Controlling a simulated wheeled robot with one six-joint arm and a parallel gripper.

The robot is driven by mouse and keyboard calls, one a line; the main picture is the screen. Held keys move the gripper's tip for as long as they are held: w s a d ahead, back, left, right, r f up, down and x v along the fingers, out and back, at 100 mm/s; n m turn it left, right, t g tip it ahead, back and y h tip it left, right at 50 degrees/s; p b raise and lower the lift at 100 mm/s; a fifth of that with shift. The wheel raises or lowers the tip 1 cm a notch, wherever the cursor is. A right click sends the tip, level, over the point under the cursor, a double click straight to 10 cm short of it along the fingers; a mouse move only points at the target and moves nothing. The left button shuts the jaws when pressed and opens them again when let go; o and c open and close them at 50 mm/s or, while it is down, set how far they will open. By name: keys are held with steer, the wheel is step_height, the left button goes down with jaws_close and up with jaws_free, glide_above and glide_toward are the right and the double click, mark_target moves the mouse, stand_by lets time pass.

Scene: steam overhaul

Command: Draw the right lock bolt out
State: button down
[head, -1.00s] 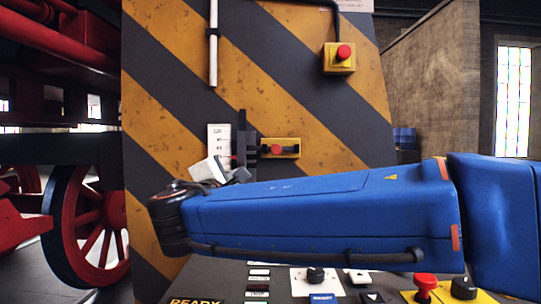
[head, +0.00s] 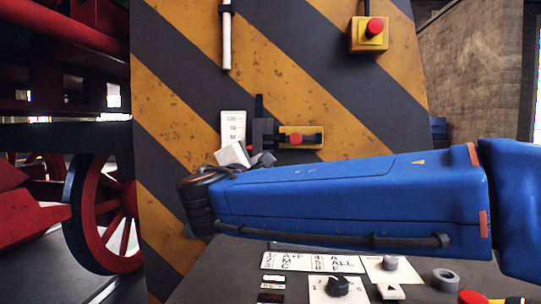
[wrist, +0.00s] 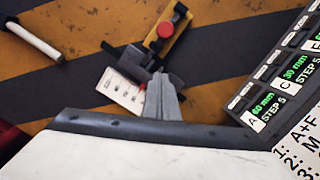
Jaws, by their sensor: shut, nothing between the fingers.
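A small yellow block with a red knob and a dark bar (head: 301,138) is on the striped panel; I take it for the lock bolt, but cannot be sure. It also shows at the top of the wrist view (wrist: 168,36). A dark bracket (head: 263,131) stands just left of it. My gripper (head: 264,159) is shut and empty, with its grey fingers in front of the panel just below the bracket. In the wrist view the fingertips (wrist: 161,76) overlap the bracket's lower end; I cannot tell whether they touch. My wrist hides part of the panel.
A white label card (head: 233,125) is left of the bracket. A white rod (head: 226,42) hangs above, and a yellow box with a red button (head: 369,34) is upper right. A control console (head: 337,288) with knobs lies below my arm. A red wheel (head: 105,220) stands left.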

mark_target(297, 144)
steer(key=w+d+r, duration=0.2)
steer(key=w+d, duration=0.3)
steer(key=w, duration=0.4)
steer(key=shift+d+r, duration=0.15)
steer(key=shift+r, duration=0.25)
steer(key=d, duration=0.3)
steer(key=shift+s+d, duration=0.1)
steer(key=shift+d, duration=0.2)
